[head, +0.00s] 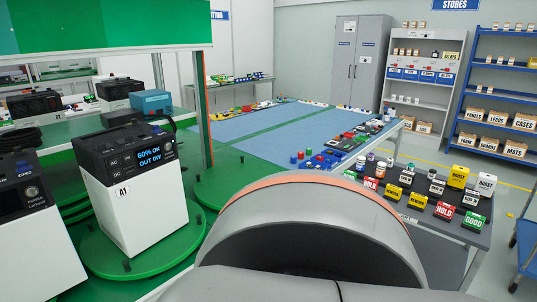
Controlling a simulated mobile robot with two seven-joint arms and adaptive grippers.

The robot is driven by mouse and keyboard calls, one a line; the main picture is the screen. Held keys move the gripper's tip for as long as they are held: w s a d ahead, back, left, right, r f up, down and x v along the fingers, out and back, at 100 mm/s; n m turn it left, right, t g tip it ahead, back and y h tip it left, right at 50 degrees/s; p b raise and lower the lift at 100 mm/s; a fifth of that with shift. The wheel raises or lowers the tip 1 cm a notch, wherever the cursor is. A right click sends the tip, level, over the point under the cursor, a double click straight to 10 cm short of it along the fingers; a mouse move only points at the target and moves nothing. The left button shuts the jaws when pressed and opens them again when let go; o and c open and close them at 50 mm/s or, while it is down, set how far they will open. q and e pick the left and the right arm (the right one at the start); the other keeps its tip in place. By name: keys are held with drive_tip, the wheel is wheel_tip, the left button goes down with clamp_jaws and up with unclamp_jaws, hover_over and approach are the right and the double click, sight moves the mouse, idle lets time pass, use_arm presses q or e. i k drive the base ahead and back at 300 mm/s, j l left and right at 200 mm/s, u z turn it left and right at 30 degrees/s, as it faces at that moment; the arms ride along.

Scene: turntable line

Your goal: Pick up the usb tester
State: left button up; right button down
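I cannot pick out a usb tester with certainty in the head view. Several small red, blue, black and white items (325,158) stand along the near right edge of the blue-matted table, too small to tell apart. A black-topped white power unit marked A1 (130,200) stands on a green turntable at the left, its display lit with "60% OK, OUT 0W". Neither of my grippers is in view. A large grey link of my own arm fills the lower middle and hides what lies behind it.
A dark side table (425,208) at the right holds labelled blocks, including a red HOLD (445,210) and a green GOOD (474,222). The blue mat (255,143) is mostly bare. Blue shelving (492,103) with boxes stands at the back right. A second power unit is cut off at the left edge.

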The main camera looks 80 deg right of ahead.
sight(390, 161)
drive_tip(key=z, duration=3.5)
drive_tip(key=i+j, duration=0.35)
drive_tip(key=i+j+z, duration=0.45)
drive_tip(key=j+z, duration=0.25)
